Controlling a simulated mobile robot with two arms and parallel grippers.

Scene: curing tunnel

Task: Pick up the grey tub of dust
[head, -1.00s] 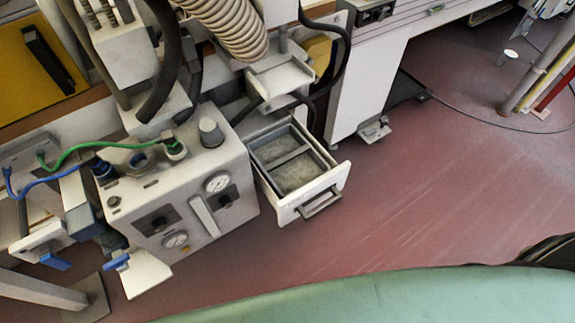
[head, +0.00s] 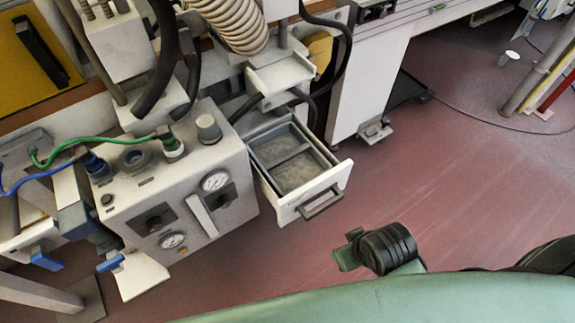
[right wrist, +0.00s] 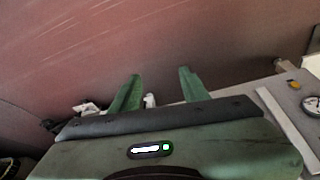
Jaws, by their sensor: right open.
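The grey tub (head: 291,157) sits inside an open white drawer (head: 290,211) in the head view. It is an open rectangular tub with a bar across it and pale grey dust on its bottom. My right gripper (right wrist: 158,90) shows in the right wrist view with two green fingers spread apart and nothing between them. It points over the red floor, and the tub is not in that view. A black and green part of my arm (head: 382,250) shows in the head view, below and right of the drawer and apart from it. My left gripper is in neither view.
A white control box (head: 175,190) with gauges and knobs stands directly left of the drawer. A ribbed hose (head: 228,22) and a white bracket (head: 280,75) hang above the drawer's back.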

